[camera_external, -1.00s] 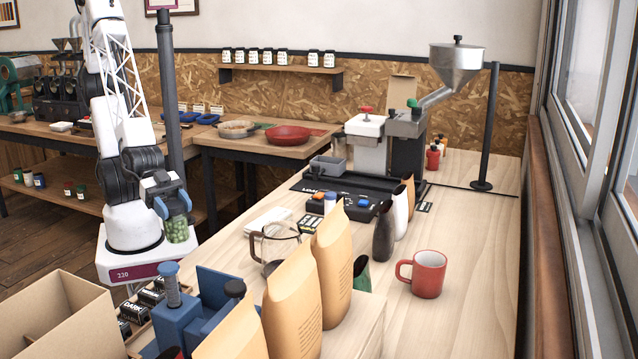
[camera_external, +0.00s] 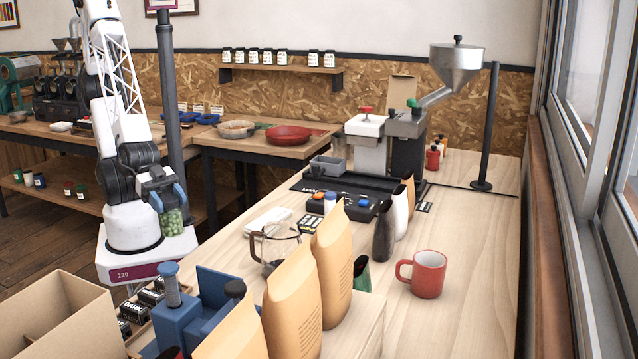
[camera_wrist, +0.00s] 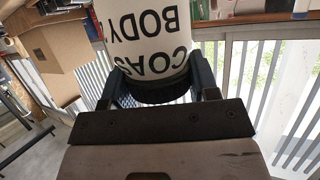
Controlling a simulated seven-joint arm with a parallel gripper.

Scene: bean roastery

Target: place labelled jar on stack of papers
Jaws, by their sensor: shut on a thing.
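The labelled jar (camera_external: 172,223) is held by my gripper (camera_external: 167,198) at the left, in front of my own base. In the external view it looks clear with green contents and hangs below the fingers, apart from the worktop. In the wrist view the jar (camera_wrist: 148,35) shows a white label with large black letters, upside down, and a dark end between the two fingers. My gripper (camera_wrist: 155,88) is shut on it. A flat white stack (camera_external: 268,219), which looks like the papers, lies on the light wooden worktop to the right of the jar.
A glass pot (camera_external: 280,246) stands just in front of the white stack, with tan bags (camera_external: 333,265) nearer. A black scale-like device (camera_external: 340,205) is to the right. A dark vertical post (camera_external: 170,110) rises behind my arm. A cardboard box (camera_external: 60,320) is at front left.

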